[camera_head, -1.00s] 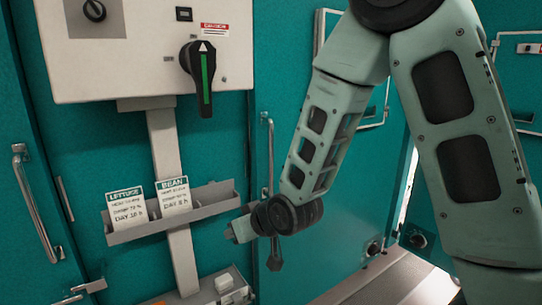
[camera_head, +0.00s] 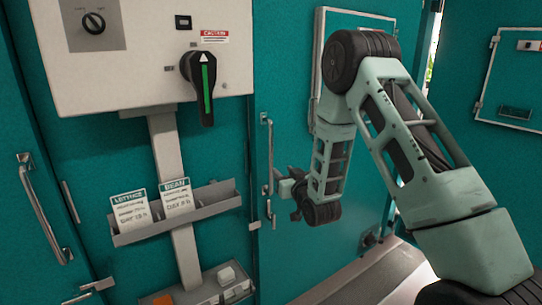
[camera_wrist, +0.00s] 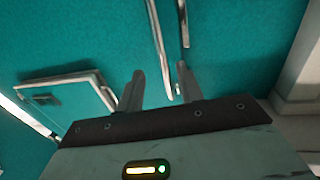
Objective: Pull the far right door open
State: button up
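The teal door (camera_head: 288,240) right of the control box has a tall metal bar handle (camera_head: 268,150) near its left edge. A framed hatch is in its upper part. My gripper (camera_head: 272,200) is at the lower part of this handle, partly hidden by my wrist in the head view. In the wrist view my gripper (camera_wrist: 160,78) is open, with its two fingers apart. The handle bar (camera_wrist: 159,45) runs down into the space between the fingers. I cannot tell whether either finger touches it. The door looks shut at its handle edge.
A control box (camera_head: 150,60) with a black rotary switch (camera_head: 203,85) is on the wall left of the door. Below it are a card rack (camera_head: 215,196) and a small tray (camera_head: 205,290). Another teal door with a handle (camera_head: 42,210) is at the left.

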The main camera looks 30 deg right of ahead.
aim_at(272, 160)
jog(key=w+p, duration=0.1)
jog(key=w, duration=0.2)
jog(key=w+d+p, duration=0.1)
jog(key=w, duration=0.3)
jog(key=w+p, duration=0.1)
jog(key=w, duration=0.3)
jog(key=shift+w+d+p, duration=0.1)
jog(key=shift+d+p, duration=0.2)
jog(key=shift+d, duration=0.05)
grip_shut()
